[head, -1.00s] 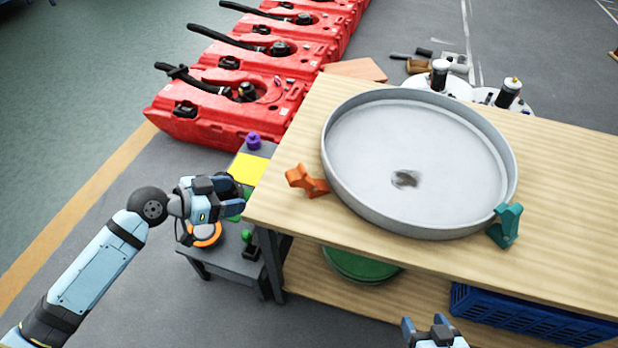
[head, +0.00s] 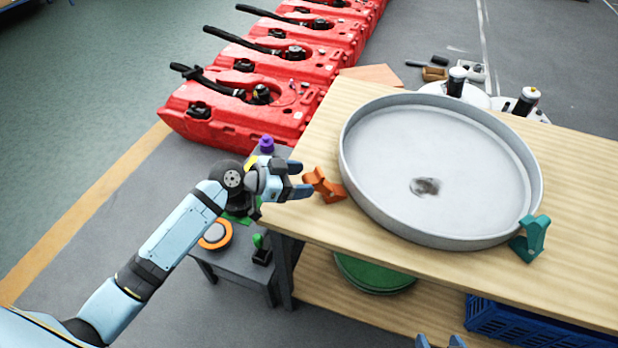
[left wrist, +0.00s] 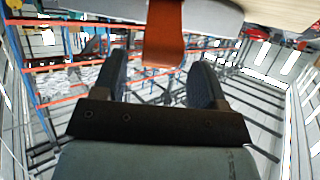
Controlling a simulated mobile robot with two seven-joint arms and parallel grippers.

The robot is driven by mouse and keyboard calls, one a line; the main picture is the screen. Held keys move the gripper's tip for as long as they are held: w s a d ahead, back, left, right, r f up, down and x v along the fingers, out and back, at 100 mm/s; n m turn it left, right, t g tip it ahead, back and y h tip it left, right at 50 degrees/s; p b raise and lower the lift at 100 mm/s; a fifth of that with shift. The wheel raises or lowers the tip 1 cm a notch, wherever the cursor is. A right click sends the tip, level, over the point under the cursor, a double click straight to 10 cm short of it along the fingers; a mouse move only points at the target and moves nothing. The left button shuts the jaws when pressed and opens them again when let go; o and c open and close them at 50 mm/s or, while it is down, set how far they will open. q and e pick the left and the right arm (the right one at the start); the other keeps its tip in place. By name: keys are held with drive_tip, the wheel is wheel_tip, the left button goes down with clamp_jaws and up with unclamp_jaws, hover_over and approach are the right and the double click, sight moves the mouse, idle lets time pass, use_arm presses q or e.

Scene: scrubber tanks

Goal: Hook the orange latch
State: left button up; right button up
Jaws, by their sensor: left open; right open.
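The orange latch (head: 324,185) sits at the left rim of a round grey metal pan (head: 440,170) on the wooden table. My left gripper (head: 302,180) is open just left of the latch, its fingers pointing at it. In the left wrist view the orange latch (left wrist: 164,35) lies ahead of and between my left fingers (left wrist: 160,80), with a gap between them; I see no grip on it. My right gripper (head: 440,342) shows only its fingertips at the bottom edge, open, in front of the table.
A teal latch (head: 530,238) sits at the pan's right rim. A small grey side table (head: 235,270) stands left of the wooden table (head: 400,262). Red tanks (head: 245,105) line the back. A blue crate (head: 540,328) and a green round item (head: 372,275) are below the tabletop.

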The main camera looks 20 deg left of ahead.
sight(318, 182)
use_arm(q)
drive_tip(key=shift+x, duration=1)
drive_tip(key=shift+w+d+f, duration=0.1)
drive_tip(key=shift+w+d, duration=0.1)
